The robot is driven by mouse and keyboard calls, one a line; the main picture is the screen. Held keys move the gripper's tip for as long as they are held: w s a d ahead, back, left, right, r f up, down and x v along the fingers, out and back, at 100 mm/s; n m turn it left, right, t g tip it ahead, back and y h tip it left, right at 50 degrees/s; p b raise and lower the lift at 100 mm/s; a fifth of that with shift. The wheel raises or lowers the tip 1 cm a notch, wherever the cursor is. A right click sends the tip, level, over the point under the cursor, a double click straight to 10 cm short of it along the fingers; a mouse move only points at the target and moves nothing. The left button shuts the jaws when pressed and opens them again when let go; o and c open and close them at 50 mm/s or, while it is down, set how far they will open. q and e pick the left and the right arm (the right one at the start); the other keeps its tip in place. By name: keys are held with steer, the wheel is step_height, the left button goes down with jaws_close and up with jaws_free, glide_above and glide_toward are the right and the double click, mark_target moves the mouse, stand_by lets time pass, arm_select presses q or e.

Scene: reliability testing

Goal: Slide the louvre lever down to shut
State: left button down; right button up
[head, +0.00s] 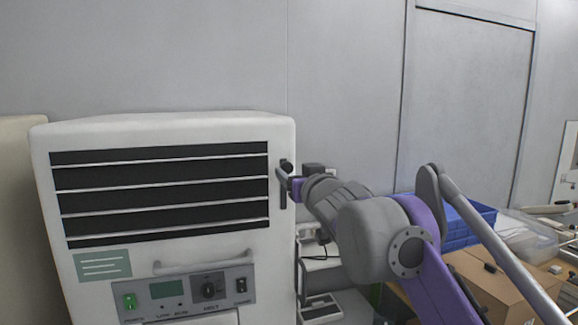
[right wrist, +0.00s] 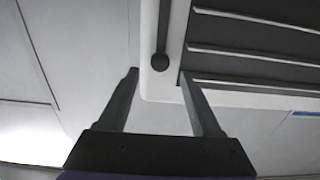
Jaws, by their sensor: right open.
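The louvre unit is a white cabinet (head: 110,133) with dark horizontal louvre slats (head: 160,180) on its front. The louvre lever is a round dark knob (right wrist: 160,62) on a narrow dark vertical slot (head: 284,199) right of the slats. The knob sits at the slot end nearest the cabinet's top edge. My right gripper (right wrist: 160,76) is open, with the knob seen between its fingertips in the wrist view; I cannot tell whether it touches. In the head view the right gripper (head: 290,181) is at the slot and partly covers it. My left gripper is out of view.
A control panel (head: 185,291) with a green switch, display and knob is below the slats, under a handle (head: 203,263). To the right are a blue bin (head: 470,221), a clear tray (head: 525,236) and cardboard boxes (head: 515,285). A grey wall stands behind.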

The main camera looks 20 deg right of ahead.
mark_target(288, 168)
steer(key=shift+w+d+p, duration=0.1)
steer(key=shift+w+p, duration=0.25)
steer(key=shift+w, duration=2.05)
jaws_close()
